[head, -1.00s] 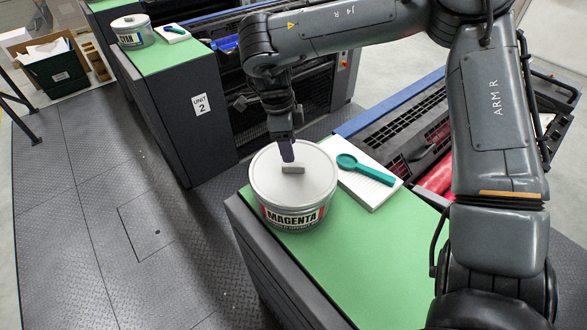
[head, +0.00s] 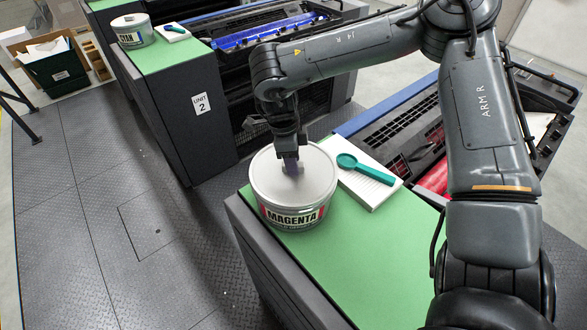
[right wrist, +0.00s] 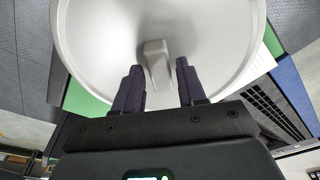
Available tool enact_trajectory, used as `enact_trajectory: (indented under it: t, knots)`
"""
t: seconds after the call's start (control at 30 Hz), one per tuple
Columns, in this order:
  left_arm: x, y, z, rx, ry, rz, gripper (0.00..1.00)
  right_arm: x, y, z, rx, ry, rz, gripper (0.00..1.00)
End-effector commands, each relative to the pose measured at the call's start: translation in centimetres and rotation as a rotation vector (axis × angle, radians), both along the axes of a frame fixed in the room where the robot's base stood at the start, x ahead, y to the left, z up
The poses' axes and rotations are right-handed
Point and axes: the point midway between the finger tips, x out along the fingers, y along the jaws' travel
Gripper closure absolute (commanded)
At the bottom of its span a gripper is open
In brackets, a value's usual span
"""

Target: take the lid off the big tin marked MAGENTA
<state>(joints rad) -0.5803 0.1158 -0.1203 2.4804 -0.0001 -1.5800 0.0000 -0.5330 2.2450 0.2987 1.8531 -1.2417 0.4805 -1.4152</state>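The big tin marked MAGENTA (head: 292,215) stands upright on the green top of the near unit. Its pale grey lid (head: 267,172) is on it, with a raised grip block in the middle. The lid (right wrist: 95,35) and its grip block (right wrist: 157,62) also show in the right wrist view. My right gripper (head: 291,170) is low over the lid's middle, pointing down. In the right wrist view its two dark fingers (right wrist: 158,78) are apart, one on each side of the block, with gaps between. My left gripper is not in view.
A white notepad (head: 375,192) with a teal magnifier (head: 366,168) lies close to the right of the tin. Green top (head: 365,260) is clear in front. A CYAN tin (head: 133,38) stands on the far unit. A dark green box (head: 52,70) is at the far left.

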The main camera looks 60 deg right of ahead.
Motion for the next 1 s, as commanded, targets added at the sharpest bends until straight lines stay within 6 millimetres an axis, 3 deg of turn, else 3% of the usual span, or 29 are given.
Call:
enact_trajectory:
  t: [0.03,0.27,0.73,1.0]
  knots:
    - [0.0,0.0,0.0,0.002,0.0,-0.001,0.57,0.0,0.0,0.0,0.0,0.0,0.0,0.68]
    - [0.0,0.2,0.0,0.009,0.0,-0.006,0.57,0.0,0.0,0.0,0.0,0.0,0.0,1.0]
    - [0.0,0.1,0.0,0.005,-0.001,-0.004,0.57,0.1,0.0,0.7,-0.002,-0.001,0.0,1.0]
    - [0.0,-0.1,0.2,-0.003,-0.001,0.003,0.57,0.1,0.0,4.0,-0.003,-0.005,0.001,1.0]
